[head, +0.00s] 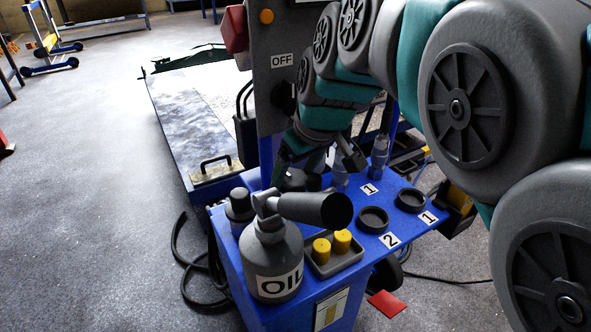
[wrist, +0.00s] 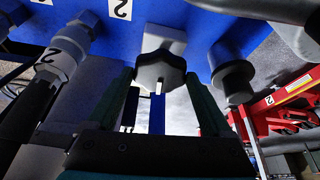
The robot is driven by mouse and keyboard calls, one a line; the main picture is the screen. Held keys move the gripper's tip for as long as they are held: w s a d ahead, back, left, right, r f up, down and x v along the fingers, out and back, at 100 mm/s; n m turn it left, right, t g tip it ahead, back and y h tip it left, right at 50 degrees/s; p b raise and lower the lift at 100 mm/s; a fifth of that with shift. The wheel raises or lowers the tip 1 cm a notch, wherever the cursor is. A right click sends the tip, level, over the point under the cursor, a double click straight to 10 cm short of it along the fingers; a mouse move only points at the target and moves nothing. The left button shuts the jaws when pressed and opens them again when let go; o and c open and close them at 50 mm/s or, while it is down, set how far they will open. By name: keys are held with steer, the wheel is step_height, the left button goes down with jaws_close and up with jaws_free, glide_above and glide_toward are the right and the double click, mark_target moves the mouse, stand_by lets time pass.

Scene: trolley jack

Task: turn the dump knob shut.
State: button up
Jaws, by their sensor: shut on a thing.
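The dump knob (wrist: 161,68) is a dark lobed knob in front of a pale block on the blue panel (wrist: 215,20) in the wrist view. A pale mark on it points down in the picture. My gripper (wrist: 161,82) has its green fingers on either side of the knob and is shut on it. In the head view my gripper is down behind the oil can at the far side of the blue cart top (head: 345,205). There its fingertips and the knob are hidden or too dark to make out.
An oil can (head: 272,262), a tray with yellow plugs (head: 335,258) and dark rings (head: 373,219) stand on the cart. A grey post labelled OFF (head: 282,61) rises beside my arm. In the wrist view, a hose coupling (wrist: 62,55) and a round fitting (wrist: 232,80) flank the knob.

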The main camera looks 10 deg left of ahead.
steer(key=shift+m+h, duration=0.3)
steer(key=shift+m, duration=0.5)
steer(key=o, duration=1.1)
steer(key=shift+o, duration=0.2)
steer(key=shift+r, duration=0.1)
steer(key=v, duration=0.7)
steer(key=shift+s+r+t, duration=0.2)
steer(key=shift+s+t, duration=0.1)
